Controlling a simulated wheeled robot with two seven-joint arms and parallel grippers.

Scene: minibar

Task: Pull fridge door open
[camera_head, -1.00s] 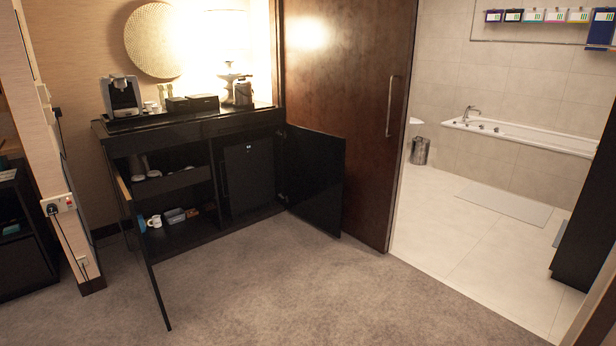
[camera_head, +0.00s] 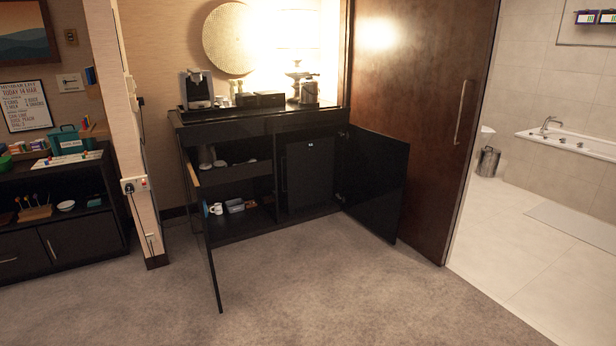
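A small black fridge (camera_head: 309,178) sits in the right compartment of a dark minibar cabinet (camera_head: 243,237), and its door looks shut. A small light mark shows near the top of its front. The cabinet's right door (camera_head: 376,184) stands swung open to the right of the fridge. The cabinet's left door (camera_head: 208,254) stands open toward me, seen nearly edge-on. Neither of my grippers is in view.
Carpet (camera_head: 320,280) in front of the cabinet is clear. A wooden door (camera_head: 424,110) stands behind the right cabinet door, beside a tiled bathroom. A wall post (camera_head: 133,150) with sockets and a black shelf unit (camera_head: 82,238) are at left. A coffee machine (camera_head: 197,90) stands on top.

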